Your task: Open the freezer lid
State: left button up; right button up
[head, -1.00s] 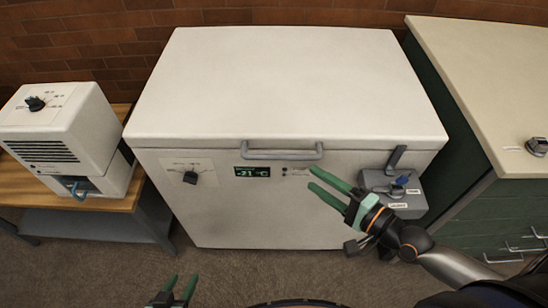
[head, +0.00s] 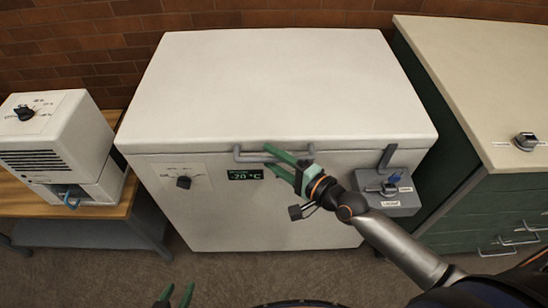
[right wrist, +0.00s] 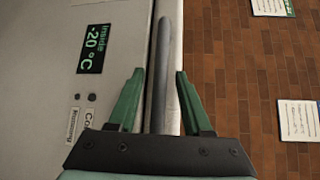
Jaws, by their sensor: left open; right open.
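The white chest freezer (head: 250,220) stands in the middle of the head view with its lid (head: 270,85) shut. A grey bar handle (head: 243,156) runs along the lid's front edge. My right gripper (head: 267,158) is open at this handle. In the right wrist view the handle (right wrist: 165,60) lies between the two green fingers of the right gripper (right wrist: 160,85), with gaps on both sides. Part of the handle is hidden behind the fingers in the head view. My left gripper (head: 176,291) is open and empty at the bottom edge, well away from the freezer.
A grey latch (head: 387,157) and lock box (head: 402,205) with a blue piece sit at the freezer's right front. A dial (head: 184,182) and a display (head: 245,175) reading -20 °C are on its front. A cabinet (head: 480,90) stands right, a white device (head: 40,140) left.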

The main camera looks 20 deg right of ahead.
jog(key=shift+c, duration=0.2)
grip_shut()
dwell(1.1)
